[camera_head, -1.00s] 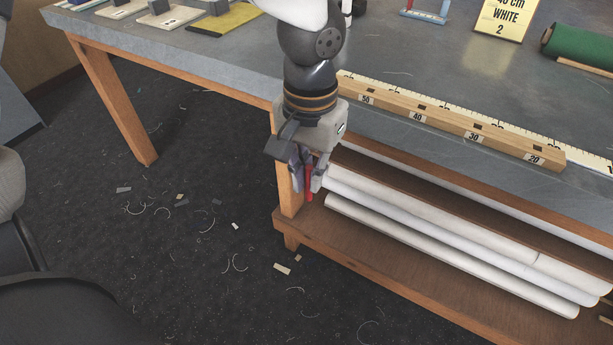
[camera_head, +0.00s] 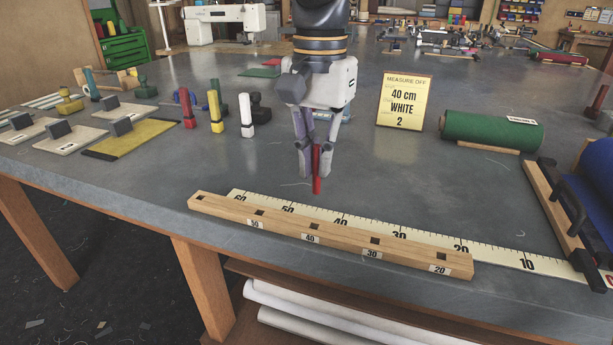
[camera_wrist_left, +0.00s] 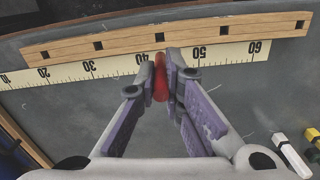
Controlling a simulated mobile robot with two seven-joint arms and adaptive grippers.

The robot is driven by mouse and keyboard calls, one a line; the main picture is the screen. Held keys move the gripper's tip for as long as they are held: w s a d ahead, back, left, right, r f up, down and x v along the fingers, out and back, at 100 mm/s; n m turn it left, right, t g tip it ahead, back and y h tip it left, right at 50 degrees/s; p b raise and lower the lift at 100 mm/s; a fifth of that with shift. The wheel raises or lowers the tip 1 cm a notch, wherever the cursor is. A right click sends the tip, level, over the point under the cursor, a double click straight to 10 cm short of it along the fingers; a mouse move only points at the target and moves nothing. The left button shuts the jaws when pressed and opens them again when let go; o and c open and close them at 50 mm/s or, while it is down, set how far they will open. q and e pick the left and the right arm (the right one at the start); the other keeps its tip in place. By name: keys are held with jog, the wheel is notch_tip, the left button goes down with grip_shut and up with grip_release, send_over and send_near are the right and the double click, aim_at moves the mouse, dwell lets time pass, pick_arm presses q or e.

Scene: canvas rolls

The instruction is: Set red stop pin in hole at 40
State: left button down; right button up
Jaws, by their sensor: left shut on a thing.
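My left gripper (camera_head: 316,165) is shut on the red stop pin (camera_head: 317,184), which points down, close to upright. The pin is above the table, behind the wooden rail (camera_head: 345,241) in the head view. The rail has a row of square holes and labels 50, 40, 30 and 20. The hole at 40 (camera_head: 316,226) looks empty and is nearer the front than the pin. In the left wrist view, the pin (camera_wrist_left: 160,84) sits between the fingertips (camera_wrist_left: 163,68), apart from the rail (camera_wrist_left: 130,39). My right gripper is not in view.
A scale (camera_head: 490,255) lies along the rail's far side. A sign (camera_head: 404,102) reads 40 cm, WHITE, 2. A green roll (camera_head: 490,131) lies right; white (camera_head: 247,116), yellow (camera_head: 216,112) and red (camera_head: 187,108) pieces stand left. Table around the pin is clear.

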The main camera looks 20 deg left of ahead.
aim_at(315, 189)
pick_arm(q)
jog(key=shift+r, duration=0.3)
jog(key=shift+s+r, duration=0.1)
jog(key=shift+s, duration=0.4)
jog(key=shift+f, duration=2.95)
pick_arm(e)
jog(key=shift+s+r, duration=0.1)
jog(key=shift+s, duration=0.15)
pick_arm(q)
jog(key=shift+f, duration=1.45)
jog(key=c, duration=1.6)
grip_release()
jog(key=shift+c, duration=0.2)
notch_tip(315, 189, up, 12)
